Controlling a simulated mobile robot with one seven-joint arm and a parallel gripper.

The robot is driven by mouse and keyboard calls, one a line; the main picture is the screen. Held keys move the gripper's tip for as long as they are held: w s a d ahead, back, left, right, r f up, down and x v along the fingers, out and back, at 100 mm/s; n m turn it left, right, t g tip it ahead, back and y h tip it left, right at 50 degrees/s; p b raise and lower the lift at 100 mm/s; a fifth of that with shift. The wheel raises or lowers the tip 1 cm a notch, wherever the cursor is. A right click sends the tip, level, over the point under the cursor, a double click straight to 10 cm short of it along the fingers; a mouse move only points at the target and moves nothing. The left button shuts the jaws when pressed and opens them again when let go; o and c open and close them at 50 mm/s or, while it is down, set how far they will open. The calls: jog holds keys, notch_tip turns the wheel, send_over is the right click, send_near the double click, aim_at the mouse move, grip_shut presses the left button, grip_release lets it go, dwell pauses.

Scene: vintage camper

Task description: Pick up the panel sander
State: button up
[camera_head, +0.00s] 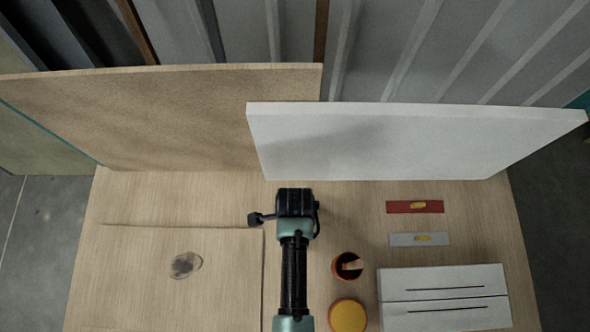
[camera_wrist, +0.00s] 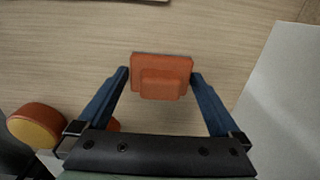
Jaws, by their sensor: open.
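The panel sander (camera_wrist: 161,88) shows in the wrist view as an orange rectangular block with a smaller raised grip in its middle. It is on the wooden table top. My gripper (camera_wrist: 160,74) is open, with one blue finger on the left and one on the right of the sander. The fingertips are close to its short sides; I cannot tell whether they touch. In the head view my arm hides the sander and the fingers.
A yellow-topped round tin (camera_head: 347,315) and a brown cup (camera_head: 347,266) stand right of my arm. White slotted boards (camera_head: 444,297), a red tool (camera_head: 414,207) and a grey tool (camera_head: 419,240) lie further right. Brown (camera_head: 180,118) and white (camera_head: 400,142) panels stand behind. Left table is mostly clear.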

jog(key=c, duration=1)
jog(key=shift+r, duration=5.05)
jog(key=shift+c, duration=0.2)
